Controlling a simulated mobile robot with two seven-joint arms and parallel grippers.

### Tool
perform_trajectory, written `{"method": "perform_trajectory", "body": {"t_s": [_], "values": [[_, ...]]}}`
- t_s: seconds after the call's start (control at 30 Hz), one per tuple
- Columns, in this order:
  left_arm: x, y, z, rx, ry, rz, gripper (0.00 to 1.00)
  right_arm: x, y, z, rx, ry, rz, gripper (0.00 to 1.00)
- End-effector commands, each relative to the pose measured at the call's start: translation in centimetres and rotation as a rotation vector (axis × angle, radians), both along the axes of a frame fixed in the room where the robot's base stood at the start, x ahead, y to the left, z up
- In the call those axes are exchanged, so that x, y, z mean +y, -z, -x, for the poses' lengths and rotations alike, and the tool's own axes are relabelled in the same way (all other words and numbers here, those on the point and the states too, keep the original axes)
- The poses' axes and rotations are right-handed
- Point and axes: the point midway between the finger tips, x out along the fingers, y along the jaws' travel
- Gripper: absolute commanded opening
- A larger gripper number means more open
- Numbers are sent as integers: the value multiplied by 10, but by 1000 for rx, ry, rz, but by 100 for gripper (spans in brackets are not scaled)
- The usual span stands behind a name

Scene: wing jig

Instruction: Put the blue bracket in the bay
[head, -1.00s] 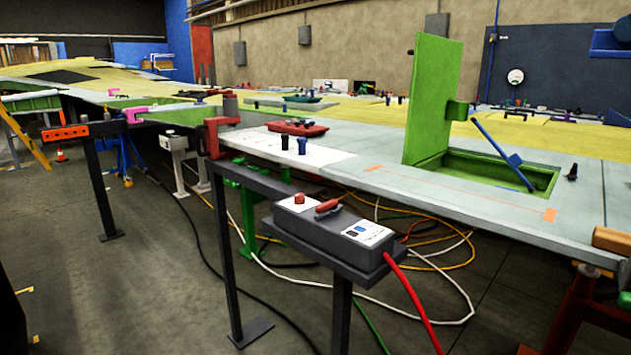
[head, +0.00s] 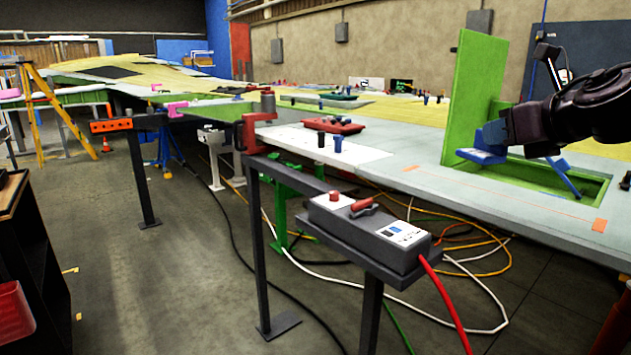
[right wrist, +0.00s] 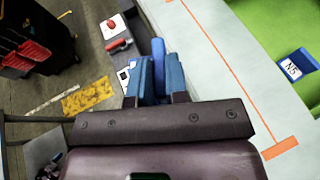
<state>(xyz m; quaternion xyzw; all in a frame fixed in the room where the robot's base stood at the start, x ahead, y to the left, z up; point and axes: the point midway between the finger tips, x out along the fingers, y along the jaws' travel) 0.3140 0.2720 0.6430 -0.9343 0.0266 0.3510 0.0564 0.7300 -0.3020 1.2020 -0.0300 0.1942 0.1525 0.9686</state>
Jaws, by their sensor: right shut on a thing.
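My right gripper (head: 489,140) is above the near left edge of the open bay and is shut on the blue bracket (head: 480,156). In the right wrist view, the blue bracket (right wrist: 158,55) shows as a brighter blue strip between the teal-blue fingers of the right gripper (right wrist: 156,75); most of it is hidden. The bay (head: 535,178) is a green-walled recess in the pale wing skin, with a green panel (head: 475,90) upright behind it. The bay's green floor (right wrist: 255,45) shows at right in the right wrist view. My left gripper is not in view.
A blue strut (head: 563,178) slants in the bay, partly behind my arm. A blue tag marked N5 (right wrist: 296,66) is in the bay. A control box (head: 368,232) stands on a stand in front of the wing. A red clamp (head: 262,125) is at the wing's edge.

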Motion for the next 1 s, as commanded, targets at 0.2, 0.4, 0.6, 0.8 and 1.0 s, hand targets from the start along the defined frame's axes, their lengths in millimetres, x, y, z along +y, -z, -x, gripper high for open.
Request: {"method": "perform_trajectory", "body": {"t_s": [0.2,0.4,0.6,0.8,1.0], "values": [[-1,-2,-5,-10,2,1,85,35,54,20,7,76,1,0],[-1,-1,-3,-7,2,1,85,60,98,48,7,148,0,0],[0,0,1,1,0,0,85,78,138,84,7,217,1,0],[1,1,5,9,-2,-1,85,90,165,120,4,273,2,0],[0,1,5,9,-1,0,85,94,176,141,-1,304,0,0]]}}
